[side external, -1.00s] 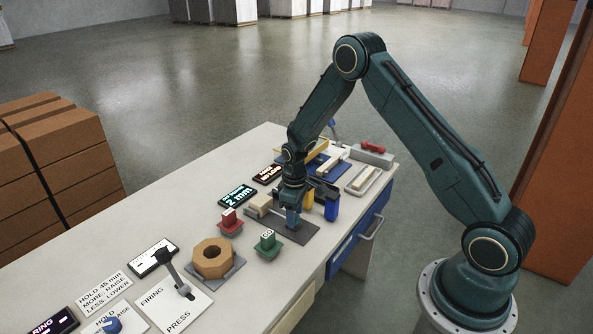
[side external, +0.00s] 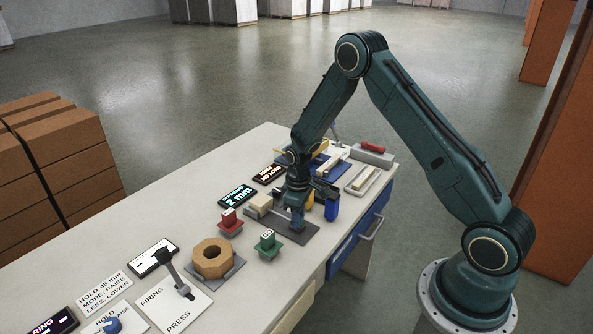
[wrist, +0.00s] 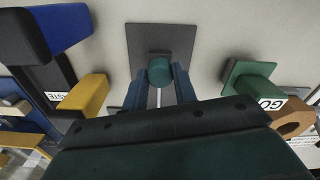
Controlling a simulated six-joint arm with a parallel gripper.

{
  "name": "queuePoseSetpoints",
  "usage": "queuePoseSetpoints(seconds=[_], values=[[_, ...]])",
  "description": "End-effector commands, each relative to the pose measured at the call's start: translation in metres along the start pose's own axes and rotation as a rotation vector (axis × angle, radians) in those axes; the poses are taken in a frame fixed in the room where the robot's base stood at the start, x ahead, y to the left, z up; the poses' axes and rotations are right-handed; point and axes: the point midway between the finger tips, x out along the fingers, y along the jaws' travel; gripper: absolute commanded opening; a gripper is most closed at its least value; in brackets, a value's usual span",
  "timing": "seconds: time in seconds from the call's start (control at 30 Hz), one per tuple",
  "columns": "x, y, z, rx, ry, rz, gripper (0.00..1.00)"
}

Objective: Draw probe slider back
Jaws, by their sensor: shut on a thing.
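The probe slider's teal round knob (wrist: 160,70) sits over a dark grey base plate (wrist: 150,35) in the wrist view. My gripper (wrist: 160,92) has its two blue fingers on either side of the knob and is shut on it. In the side view my gripper (side external: 297,222) points down at the dark plate (side external: 300,236), near the table's front edge. It hides the knob there. A pale brick-like block (side external: 259,202) lies at the plate's left end. A black display (side external: 237,196) behind reads 2 mm.
A red button block (side external: 229,222) and a green GO button (side external: 267,243) stand left of the plate. Farther left are an octagonal brown block (side external: 213,258) and a lever panel (side external: 176,300).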

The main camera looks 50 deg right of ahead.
Motion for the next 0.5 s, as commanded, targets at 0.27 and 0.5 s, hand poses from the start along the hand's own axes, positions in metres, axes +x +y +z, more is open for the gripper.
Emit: queuePoseSetpoints(seconds=[0.27,0.5], values=[[0.000,-0.007,0.026,0.000,-0.001,-0.001,0.00],[0.000,-0.008,0.030,0.001,-0.005,-0.002,0.00]])
